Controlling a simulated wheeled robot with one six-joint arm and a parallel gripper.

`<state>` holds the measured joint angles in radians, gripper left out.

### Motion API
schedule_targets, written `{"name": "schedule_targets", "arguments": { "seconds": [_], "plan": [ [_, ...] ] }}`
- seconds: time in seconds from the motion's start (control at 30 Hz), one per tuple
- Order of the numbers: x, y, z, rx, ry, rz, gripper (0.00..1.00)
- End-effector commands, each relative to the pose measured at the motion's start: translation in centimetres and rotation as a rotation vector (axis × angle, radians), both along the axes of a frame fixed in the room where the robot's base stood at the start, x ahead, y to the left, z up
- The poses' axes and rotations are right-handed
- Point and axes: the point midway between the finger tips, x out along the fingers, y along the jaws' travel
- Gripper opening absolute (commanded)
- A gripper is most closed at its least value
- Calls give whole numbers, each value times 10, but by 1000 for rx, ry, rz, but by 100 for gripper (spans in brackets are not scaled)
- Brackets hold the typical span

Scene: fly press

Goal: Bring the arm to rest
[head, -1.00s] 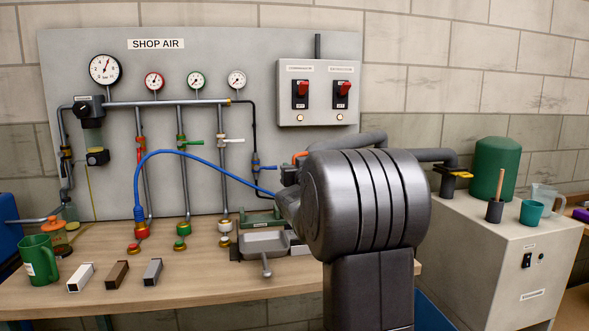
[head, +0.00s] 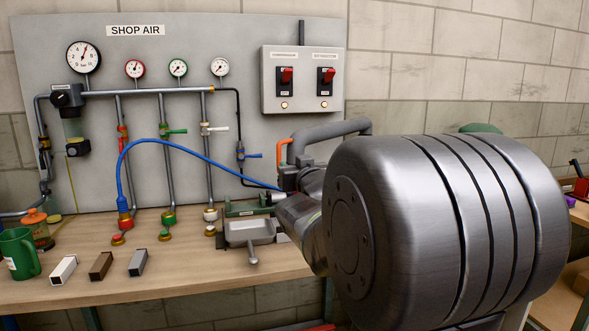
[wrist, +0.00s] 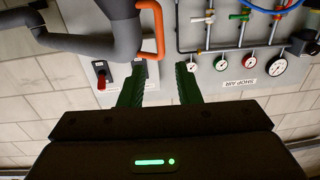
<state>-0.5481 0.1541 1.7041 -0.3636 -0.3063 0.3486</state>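My arm (head: 440,225) fills the right of the head view, and its thick dark joint is close to the camera. The gripper is hidden behind it there. In the wrist view, my gripper (wrist: 158,88) shows two green fingers standing apart with nothing between them, so it is open. That view is upside down. Beyond the fingertips are the grey switch box and the SHOP AIR panel (wrist: 232,95). I see no contact between the fingers and anything.
A blue hose (head: 190,150) loops in front of the panel. The switch box (head: 303,80) hangs on the panel.

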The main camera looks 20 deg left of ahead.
Motion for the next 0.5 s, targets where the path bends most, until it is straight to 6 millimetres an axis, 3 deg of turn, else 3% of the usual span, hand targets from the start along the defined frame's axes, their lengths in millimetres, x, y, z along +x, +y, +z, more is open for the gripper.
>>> {"name": "schedule_targets", "arguments": {
  "seconds": [0.5],
  "plan": [
    [-7,-5,0,-1,-1,0,30]
  ]
}}
